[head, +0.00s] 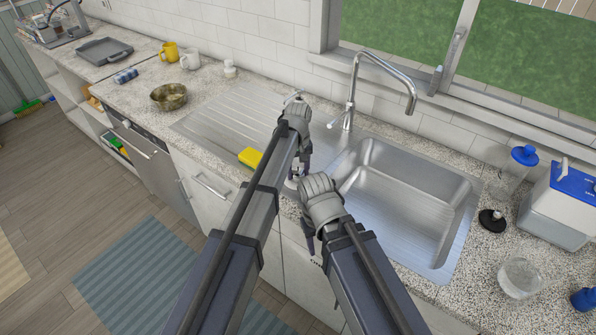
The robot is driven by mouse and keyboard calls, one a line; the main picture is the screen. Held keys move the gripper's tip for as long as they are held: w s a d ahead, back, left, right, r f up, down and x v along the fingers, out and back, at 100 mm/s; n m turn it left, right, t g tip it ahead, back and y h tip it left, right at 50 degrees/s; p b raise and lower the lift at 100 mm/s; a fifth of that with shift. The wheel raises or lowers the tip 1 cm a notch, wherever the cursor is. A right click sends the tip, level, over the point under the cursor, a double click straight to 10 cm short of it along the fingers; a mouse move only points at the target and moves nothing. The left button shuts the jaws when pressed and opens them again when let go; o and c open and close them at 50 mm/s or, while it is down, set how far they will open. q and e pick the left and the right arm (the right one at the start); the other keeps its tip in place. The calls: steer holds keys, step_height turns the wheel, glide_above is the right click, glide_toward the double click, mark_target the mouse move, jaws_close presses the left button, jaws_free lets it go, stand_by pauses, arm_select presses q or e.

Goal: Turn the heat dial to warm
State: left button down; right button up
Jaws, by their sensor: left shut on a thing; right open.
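No heat dial can be made out in the head view. My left gripper (303,168) points down over the counter's front edge, left of the sink. It is shut on a small pale thing (292,182) that the gripper and arm mostly hide, so I cannot tell what it is. My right gripper (309,243) is lower and nearer, in front of the cabinet fronts. It is open, and I see nothing between its fingers.
A yellow sponge (250,157) lies beside my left arm. The steel sink (375,229) and tap (351,95) are to the right. A blue-lidded white container (555,211), black round-based item (491,220) and clear bowl (521,278) stand farther right. A metal bowl (169,96) stands left.

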mark_target(298, 171)
arm_select(q)
steer(key=m, duration=0.3)
steer(key=shift+m, duration=2)
steer(key=shift+c, duration=1.2)
jaws_free()
step_height(298, 171, up, 8)
steer(key=p, duration=0.8)
